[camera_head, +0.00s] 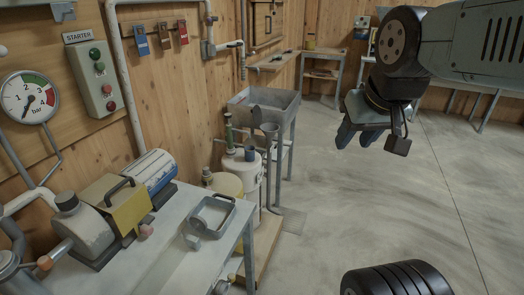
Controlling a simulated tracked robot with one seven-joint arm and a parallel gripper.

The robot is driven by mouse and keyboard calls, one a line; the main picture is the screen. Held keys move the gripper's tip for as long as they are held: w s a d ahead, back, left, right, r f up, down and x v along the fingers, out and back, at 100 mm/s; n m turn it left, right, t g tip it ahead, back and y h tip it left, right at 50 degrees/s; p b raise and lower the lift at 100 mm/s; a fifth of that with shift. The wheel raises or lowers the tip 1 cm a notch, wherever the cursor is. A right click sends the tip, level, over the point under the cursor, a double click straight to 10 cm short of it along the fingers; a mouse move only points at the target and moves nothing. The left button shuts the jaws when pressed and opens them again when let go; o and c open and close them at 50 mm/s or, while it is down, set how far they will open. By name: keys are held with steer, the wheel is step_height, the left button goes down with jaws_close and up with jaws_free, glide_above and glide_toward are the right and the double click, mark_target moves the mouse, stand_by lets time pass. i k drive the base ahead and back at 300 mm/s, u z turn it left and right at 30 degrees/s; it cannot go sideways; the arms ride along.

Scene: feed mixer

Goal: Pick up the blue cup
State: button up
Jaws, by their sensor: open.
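I cannot make out a blue cup for certain. A small dark bluish cylinder (249,153) sits on top of a white container (247,176) beside the metal sink; I cannot tell whether it is a cup or a cap. My gripper (356,138) hangs in the air at the upper right, over the open floor. Its blue-grey fingers are apart and nothing shows between them. It is well clear of the bench and the sink.
A metal sink (265,104) stands by the wooden wall. The concrete floor (345,210) is clear in the middle.

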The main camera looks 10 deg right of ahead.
mark_target(250, 150)
steer(key=u, duration=1.25)
steer(key=i, duration=0.1)
steer(key=z, duration=3)
steer(key=i, duration=2.4)
steer(key=u, duration=3.2)
